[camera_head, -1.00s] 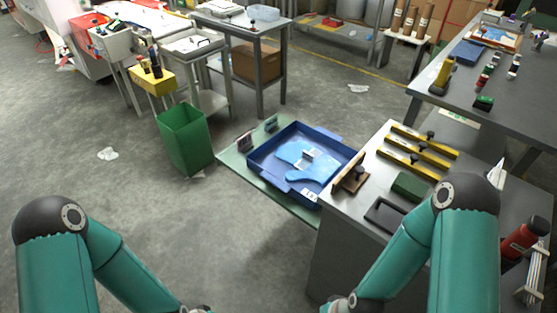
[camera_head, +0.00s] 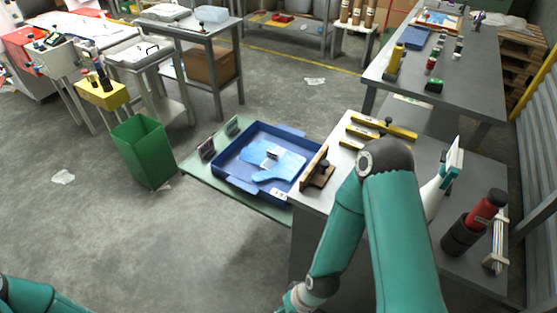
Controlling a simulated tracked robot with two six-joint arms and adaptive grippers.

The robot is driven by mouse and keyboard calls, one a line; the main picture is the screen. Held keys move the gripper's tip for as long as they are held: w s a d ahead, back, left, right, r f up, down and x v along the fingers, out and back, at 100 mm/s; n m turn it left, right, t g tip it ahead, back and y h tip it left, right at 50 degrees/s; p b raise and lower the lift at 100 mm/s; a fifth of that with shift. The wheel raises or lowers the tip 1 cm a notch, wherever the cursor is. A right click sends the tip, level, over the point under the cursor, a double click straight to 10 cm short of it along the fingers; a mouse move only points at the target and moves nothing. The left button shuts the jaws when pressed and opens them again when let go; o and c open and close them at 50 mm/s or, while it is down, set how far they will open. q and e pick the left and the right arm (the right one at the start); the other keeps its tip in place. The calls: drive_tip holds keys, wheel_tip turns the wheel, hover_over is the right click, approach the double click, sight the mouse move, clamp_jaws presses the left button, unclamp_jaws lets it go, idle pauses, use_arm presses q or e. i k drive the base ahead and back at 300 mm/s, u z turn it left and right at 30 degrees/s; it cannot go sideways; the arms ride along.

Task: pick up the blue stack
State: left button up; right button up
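The blue stack (camera_head: 285,168) is a flat, light-blue, glove-shaped pile with a small pale band or clip on it. It lies inside a darker blue tray (camera_head: 229,178) on a green board at the left of the grey workbench. My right arm comes in at the right, and its wrist is cut off at the bottom edge, in front of and below the tray. My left arm shows only as a piece in the bottom left corner. Neither gripper's fingers are in the picture, and both arms are apart from the stack.
A green bin (camera_head: 143,150) stands left of the tray. A wooden block with a black knob (camera_head: 318,172) sits on the bench at the tray's right, with yellow bars (camera_head: 385,127) behind. Open floor lies front left.

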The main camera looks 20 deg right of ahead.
sight(277, 162)
drive_tip(key=u, duration=0.65)
drive_tip(key=i, duration=1.05)
drive_tip(key=z, duration=0.7)
